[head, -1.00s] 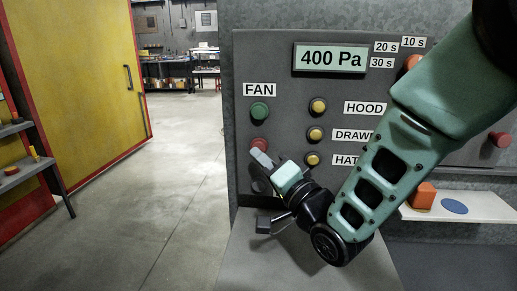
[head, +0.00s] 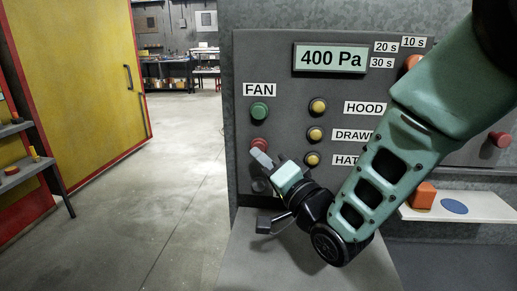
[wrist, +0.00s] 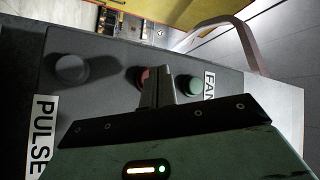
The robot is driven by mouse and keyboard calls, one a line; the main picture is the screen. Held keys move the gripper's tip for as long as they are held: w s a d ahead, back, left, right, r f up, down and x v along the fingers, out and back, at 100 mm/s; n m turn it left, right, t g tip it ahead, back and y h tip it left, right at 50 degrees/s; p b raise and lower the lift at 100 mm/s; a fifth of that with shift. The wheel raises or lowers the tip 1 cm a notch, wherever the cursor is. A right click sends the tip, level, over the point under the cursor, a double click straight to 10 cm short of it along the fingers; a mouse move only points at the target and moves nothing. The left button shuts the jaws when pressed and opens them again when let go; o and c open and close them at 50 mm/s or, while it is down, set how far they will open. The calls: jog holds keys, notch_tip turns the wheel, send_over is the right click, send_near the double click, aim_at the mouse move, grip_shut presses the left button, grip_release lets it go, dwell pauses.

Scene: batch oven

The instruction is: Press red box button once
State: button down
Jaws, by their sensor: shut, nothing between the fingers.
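A round red button (head: 260,145) sits on the grey control box (head: 289,187), below the green button (head: 259,112) under the FAN label. My gripper (head: 257,157) is shut and empty, with its fingertips at the lower edge of the red button in the head view. In the wrist view the shut fingers (wrist: 158,82) cover part of the red button (wrist: 142,75). The green button (wrist: 193,85) shows to their right. I cannot tell whether the tips touch the red button or whether it is pushed in.
A dark button (wrist: 72,68) by the PULSE label is on the other side of the fingers. Yellow buttons (head: 317,106) stand in a column to the right, under a display reading 400 Pa (head: 330,58). Another red knob (head: 499,139) is at far right. A white shelf (head: 485,207) holds an orange block (head: 422,195).

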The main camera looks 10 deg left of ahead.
jog(key=shift+w+b, duration=0.35)
jog(key=shift+w, duration=0.05)
jog(key=shift+w, duration=0.45)
dwell(0.8)
jog(key=shift+b, duration=0.3)
jog(key=shift+s+b, duration=0.4)
jog(key=shift+s, duration=0.45)
jog(key=shift+s+d+b, duration=0.15)
jog(key=shift+s+b, duration=0.8)
jog(key=shift+s, duration=1.55)
